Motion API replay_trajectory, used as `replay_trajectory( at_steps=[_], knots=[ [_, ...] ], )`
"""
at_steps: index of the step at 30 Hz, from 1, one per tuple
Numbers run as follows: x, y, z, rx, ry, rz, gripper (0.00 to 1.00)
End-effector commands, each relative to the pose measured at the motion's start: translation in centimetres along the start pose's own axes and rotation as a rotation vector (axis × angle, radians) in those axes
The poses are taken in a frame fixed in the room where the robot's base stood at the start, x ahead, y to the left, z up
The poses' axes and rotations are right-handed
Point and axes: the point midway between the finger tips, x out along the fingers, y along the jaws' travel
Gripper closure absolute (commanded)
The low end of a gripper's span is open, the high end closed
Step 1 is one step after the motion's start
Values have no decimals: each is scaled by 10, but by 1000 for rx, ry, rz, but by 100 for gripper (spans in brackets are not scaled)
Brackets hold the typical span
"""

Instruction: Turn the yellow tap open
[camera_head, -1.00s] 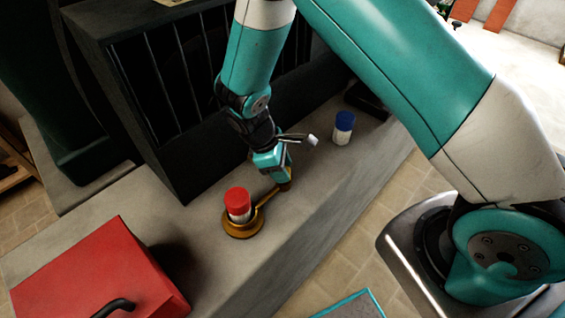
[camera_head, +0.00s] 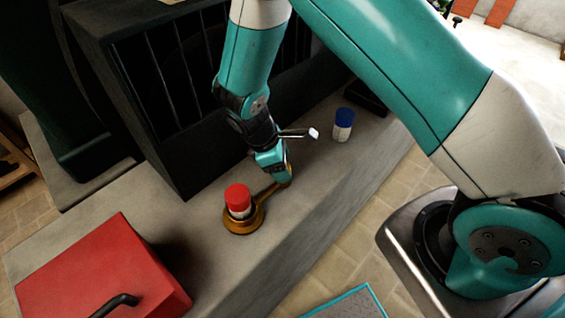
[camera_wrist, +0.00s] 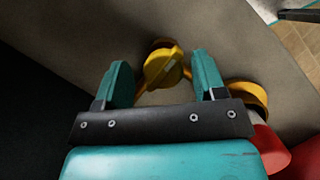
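The yellow tap (camera_wrist: 164,66) shows in the wrist view as a rounded yellow piece with narrow arms. It lies between the two fingers of my gripper (camera_wrist: 163,82), which stand apart on either side of it. I cannot tell whether a finger touches it. In the head view my gripper (camera_head: 283,178) points down at the bench, over the far end of a brassy arm (camera_head: 264,194), and hides most of what is there.
A red-capped white jar (camera_head: 239,202) stands in a round brassy dish (camera_head: 243,230) close by my gripper. A blue-capped jar (camera_head: 343,125) stands farther back on the stone bench (camera_head: 215,270). A red box (camera_head: 95,275) with a black handle is at front left; a dark barred housing (camera_head: 150,110) is behind.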

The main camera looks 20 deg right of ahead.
Motion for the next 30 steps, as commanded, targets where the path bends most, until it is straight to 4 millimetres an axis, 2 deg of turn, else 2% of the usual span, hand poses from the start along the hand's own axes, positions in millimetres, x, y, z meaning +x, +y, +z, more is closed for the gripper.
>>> replay_trajectory(
  at_steps=[8,13,17,24,30],
  knots=[
    [-1,-2,0,-3,-1,-3,37],
    [-18,-1,-1,-3,2,0,37],
    [-46,0,-2,-2,5,2,37],
    [-109,0,-2,-3,5,2,37],
    [-150,0,-1,-2,4,0,37]
  ],
)
